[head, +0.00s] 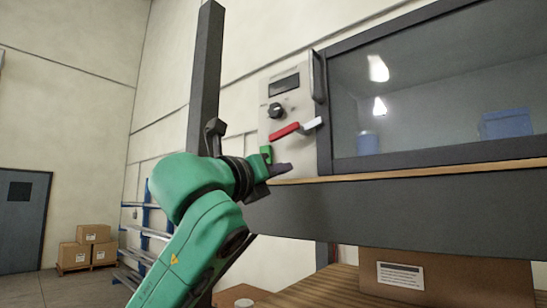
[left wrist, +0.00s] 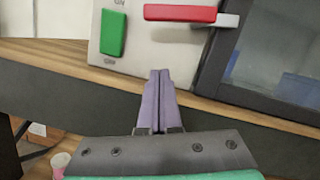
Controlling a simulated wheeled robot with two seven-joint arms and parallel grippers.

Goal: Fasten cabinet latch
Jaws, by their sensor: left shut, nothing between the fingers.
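The cabinet (head: 430,85) has a dark-framed glass door with a dark handle (head: 319,77) at its left edge. The latch is a red lever (head: 285,131) on the pale panel left of the door. Its white end piece (head: 312,125) reaches toward the door frame. In the left wrist view the red lever (left wrist: 180,13) lies nearly level, with the white piece (left wrist: 228,20) at its right. My left gripper (head: 286,168) is shut and empty, below the lever and apart from it. The left wrist view shows its fingertips (left wrist: 160,75) together. My right gripper is not in view.
A green switch (left wrist: 113,32) marked ON and OFF sits left of the lever. The panel (head: 275,108) also bears a black knob (head: 276,111) and a dark display. A wooden ledge (head: 400,172) runs below the door. A dark post (head: 205,70) stands left.

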